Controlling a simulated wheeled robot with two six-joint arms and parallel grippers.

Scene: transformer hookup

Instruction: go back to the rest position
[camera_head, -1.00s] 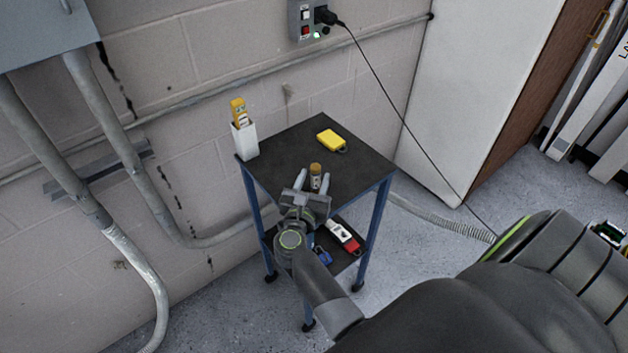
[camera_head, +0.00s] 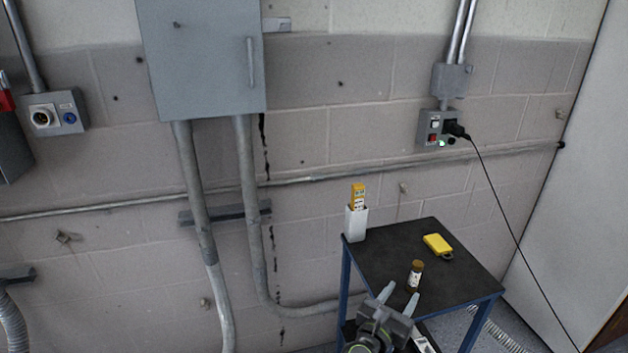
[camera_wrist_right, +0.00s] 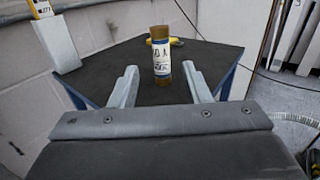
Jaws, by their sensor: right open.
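My right gripper (camera_head: 399,297) is open and empty at the front edge of the dark-topped cart (camera_head: 385,262). In the right wrist view its two fingers (camera_wrist_right: 161,88) stand apart, with a brown bottle (camera_wrist_right: 161,55) with a white label beyond them. The bottle (camera_head: 415,276) stands upright on the cart top in the head view, apart from the fingertips. My left gripper does not show in either view.
A white holder (camera_head: 355,224) with a yellow item (camera_head: 358,195) stands at the cart's back left corner. A yellow device (camera_head: 437,245) lies near the back edge. A black cord (camera_head: 500,205) hangs from the wall outlet box (camera_head: 436,130).

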